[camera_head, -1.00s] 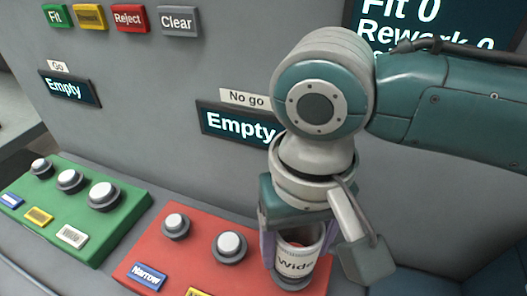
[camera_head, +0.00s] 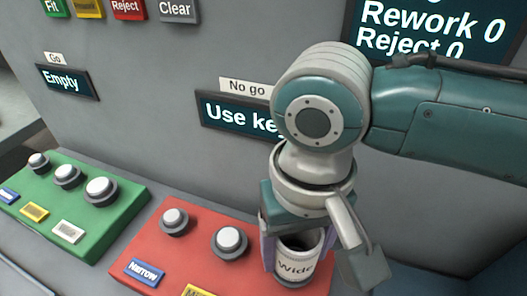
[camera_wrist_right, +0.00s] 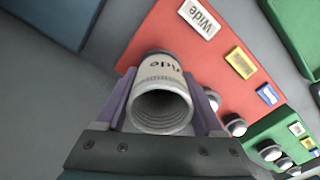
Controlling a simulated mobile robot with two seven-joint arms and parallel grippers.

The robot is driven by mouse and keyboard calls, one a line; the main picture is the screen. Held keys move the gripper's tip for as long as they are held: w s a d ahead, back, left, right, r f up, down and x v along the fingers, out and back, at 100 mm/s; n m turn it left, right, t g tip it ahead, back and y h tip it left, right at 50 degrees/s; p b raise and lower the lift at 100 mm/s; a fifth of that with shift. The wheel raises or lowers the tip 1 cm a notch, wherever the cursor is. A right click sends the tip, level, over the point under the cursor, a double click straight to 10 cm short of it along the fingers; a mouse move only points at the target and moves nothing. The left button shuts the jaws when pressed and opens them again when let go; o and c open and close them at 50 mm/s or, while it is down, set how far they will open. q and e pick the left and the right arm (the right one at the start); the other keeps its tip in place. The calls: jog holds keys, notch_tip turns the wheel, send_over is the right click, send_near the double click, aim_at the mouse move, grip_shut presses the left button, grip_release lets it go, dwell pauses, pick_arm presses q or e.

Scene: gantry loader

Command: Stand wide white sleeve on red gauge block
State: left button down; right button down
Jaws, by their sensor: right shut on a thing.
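The wide white sleeve (camera_head: 297,266) is an open-topped cylinder marked "Wide". It stands upright at the right end of the red gauge block (camera_head: 203,241), over the post position there; that post is hidden. My right gripper (camera_wrist_right: 163,100) is shut on the sleeve, with a purple finger on each side of it in the right wrist view. The sleeve (camera_wrist_right: 160,95) shows its open, ridged end to that camera. The red block (camera_wrist_right: 195,45) lies beyond it, with a "Wide" label. Two other white-topped posts stand bare on the red block. My left gripper is not in view.
A green gauge block (camera_head: 75,207) with several white-topped posts stands to the left. The No go screen (camera_head: 235,115) reads "Use ke...", partly covered by my right arm. The Go screen (camera_head: 68,81) reads "Empty". Buttons, including Clear (camera_head: 178,10), line the wall above.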

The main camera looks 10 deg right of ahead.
grip_release()
jog(key=shift+f, duration=0.1)
notch_tip(320, 180, up, 10)
jog(key=p, duration=0.1)
jog(key=shift+p, duration=0.35)
dwell(0.5)
